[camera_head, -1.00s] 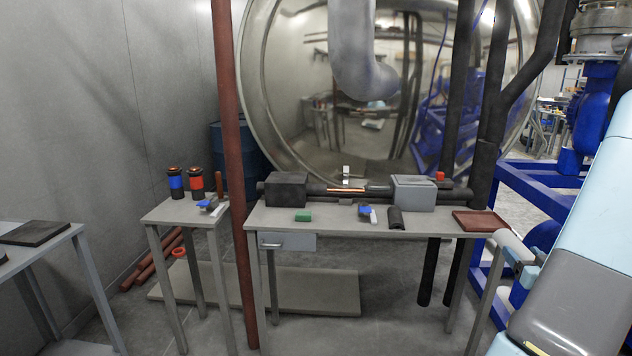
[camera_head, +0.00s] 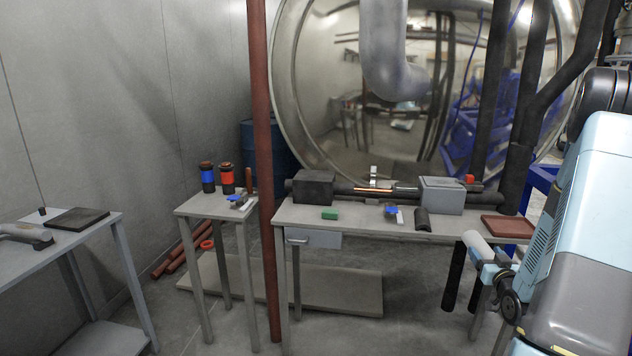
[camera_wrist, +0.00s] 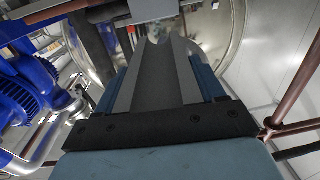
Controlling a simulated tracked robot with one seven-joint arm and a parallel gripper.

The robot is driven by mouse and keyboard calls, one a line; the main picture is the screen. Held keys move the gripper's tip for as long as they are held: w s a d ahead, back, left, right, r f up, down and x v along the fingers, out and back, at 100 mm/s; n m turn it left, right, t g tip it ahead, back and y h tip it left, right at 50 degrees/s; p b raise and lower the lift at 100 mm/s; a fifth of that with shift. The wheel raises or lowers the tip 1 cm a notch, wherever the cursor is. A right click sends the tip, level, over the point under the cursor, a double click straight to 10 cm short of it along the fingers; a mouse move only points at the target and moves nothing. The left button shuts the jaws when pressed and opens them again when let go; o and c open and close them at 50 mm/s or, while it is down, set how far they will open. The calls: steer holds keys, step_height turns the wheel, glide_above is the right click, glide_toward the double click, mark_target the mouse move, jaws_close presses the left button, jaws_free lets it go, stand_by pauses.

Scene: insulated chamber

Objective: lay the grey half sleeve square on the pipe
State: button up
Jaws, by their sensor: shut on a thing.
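My gripper (camera_head: 490,262) is at the right, in front of the bench's right end, shut on the grey half sleeve (camera_head: 475,244). In the wrist view the sleeve (camera_wrist: 160,85) shows as a long grey trough between the blue jaws (camera_wrist: 165,95). The pipe (camera_head: 345,188) lies across the back of the bench, dark with a bare copper-coloured stretch (camera_head: 375,190) in the middle. A dark block (camera_head: 314,187) and a grey block (camera_head: 442,195) sit around it on either side. The sleeve is apart from the pipe, to its right and nearer to me.
The bench (camera_head: 350,229) also holds a green block (camera_head: 329,213), a blue-and-white item (camera_head: 393,213), a black half sleeve (camera_head: 422,219) and a red-brown tray (camera_head: 508,227). A red-brown post (camera_head: 263,150) stands at its left. A small side table (camera_head: 205,209) stands beyond it.

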steer(key=w+a+f+y, duration=0.1)
steer(key=w+a+f, duration=0.2)
steer(key=a, duration=0.7)
steer(key=w+a+f+n+y, duration=0.1)
steer(key=w+a+f, duration=0.3)
steer(key=a, duration=0.5)
steer(key=w+a+f, duration=0.4)
steer(key=a, duration=0.6)
steer(key=shift+a+f+n+y, duration=0.25)
steer(key=shift+a+n+y, duration=0.05)
steer(key=shift+n+y, duration=0.1)
